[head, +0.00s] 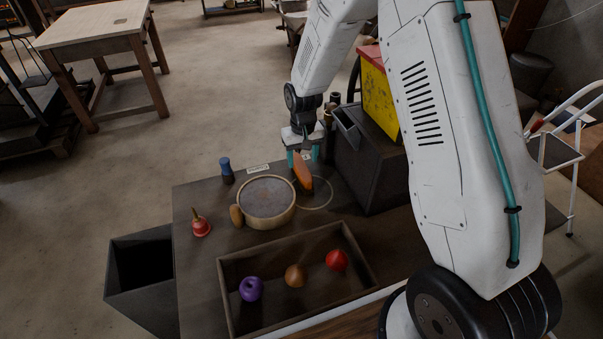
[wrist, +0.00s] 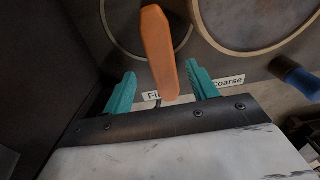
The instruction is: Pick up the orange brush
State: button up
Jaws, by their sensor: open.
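The orange brush (head: 303,172) is by the left edge of a thin ring marked on the dark table, right of the round sieve. In the wrist view the brush (wrist: 160,50) runs lengthwise between the two teal fingers, with a gap on each side. My gripper (head: 301,151) is open just above and behind the brush, pointing down. In the wrist view my gripper (wrist: 161,72) has its fingers spread and holds nothing. I cannot make out any bristles.
A wooden-rimmed sieve (head: 267,222) stands left of the brush. A dark box (head: 370,165) stands close on the right. A tray (head: 225,290) with purple, brown and red pieces lies in front. A blue-topped peg (head: 226,168) and a red bell-shaped piece (head: 201,228) stand left.

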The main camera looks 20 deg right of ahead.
aim_at(301, 166)
jog(key=f, duration=0.6)
jog(key=shift+a+f, duration=0.2)
jog(key=shift+f, duration=0.1)
jog(key=c, duration=1.2)
jog(key=shift+c, duration=0.2)
jog(key=shift+r, duration=0.15)
notch_tip(301, 166, up, 10)
jog(key=shift+f, duration=0.1)
